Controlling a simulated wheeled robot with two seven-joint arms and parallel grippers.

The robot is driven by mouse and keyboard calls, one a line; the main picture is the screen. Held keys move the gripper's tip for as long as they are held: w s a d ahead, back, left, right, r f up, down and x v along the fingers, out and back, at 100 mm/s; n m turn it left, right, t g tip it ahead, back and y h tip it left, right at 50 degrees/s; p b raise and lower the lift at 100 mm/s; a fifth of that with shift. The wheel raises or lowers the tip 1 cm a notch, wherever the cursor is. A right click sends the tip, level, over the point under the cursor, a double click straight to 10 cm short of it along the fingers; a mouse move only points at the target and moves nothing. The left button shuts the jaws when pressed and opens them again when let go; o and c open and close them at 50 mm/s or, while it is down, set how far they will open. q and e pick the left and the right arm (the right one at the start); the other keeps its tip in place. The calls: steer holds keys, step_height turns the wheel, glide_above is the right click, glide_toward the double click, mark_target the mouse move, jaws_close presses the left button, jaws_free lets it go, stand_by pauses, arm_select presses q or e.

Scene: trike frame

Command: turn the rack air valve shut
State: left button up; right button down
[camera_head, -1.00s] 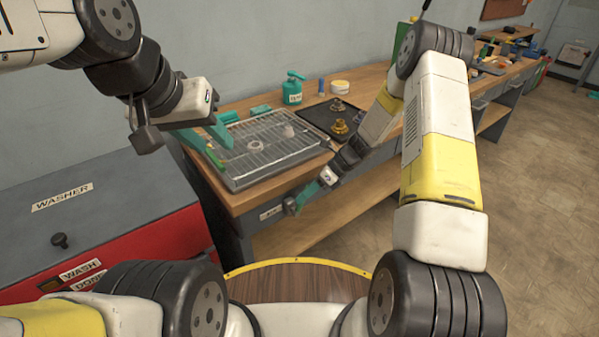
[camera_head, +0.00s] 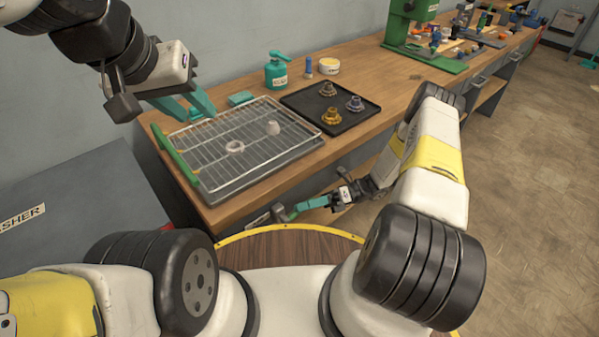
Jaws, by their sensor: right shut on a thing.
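The wire rack (camera_head: 215,135) lies on a grey tray on the wooden bench, with two small pale parts on it. A small grey fitting (camera_head: 278,212), apparently the air valve, sits at the bench's front edge below the rack's near corner. My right gripper (camera_head: 296,208), with teal fingers, reaches it from the right and is shut on it. The fingers and the view's distance hide much of the valve, so its handle angle is unclear. My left gripper (camera_head: 194,112) hangs above the rack's far left corner, its two teal fingers apart and empty.
A black tray (camera_head: 311,121) with several metal parts lies right of the rack. A teal bottle (camera_head: 276,70) and a white tub (camera_head: 329,66) stand behind. A green press (camera_head: 415,35) stands further right. The grey washer (camera_head: 75,195) is at left. Floor at right is clear.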

steer(key=shift+d+f+m+g+y, duration=0.1)
steer(key=shift+f+m+g+y, duration=0.2)
steer(key=shift+f+y, duration=0.5)
steer(key=shift+r, duration=0.1)
steer(key=c, duration=1.3)
jaws_free()
steer(key=shift+c, duration=0.2)
steer(key=v, duration=0.7)
steer(key=shift+d+f, duration=0.2)
steer(key=shift+d, duration=0.1)
steer(key=shift+w, duration=0.1)
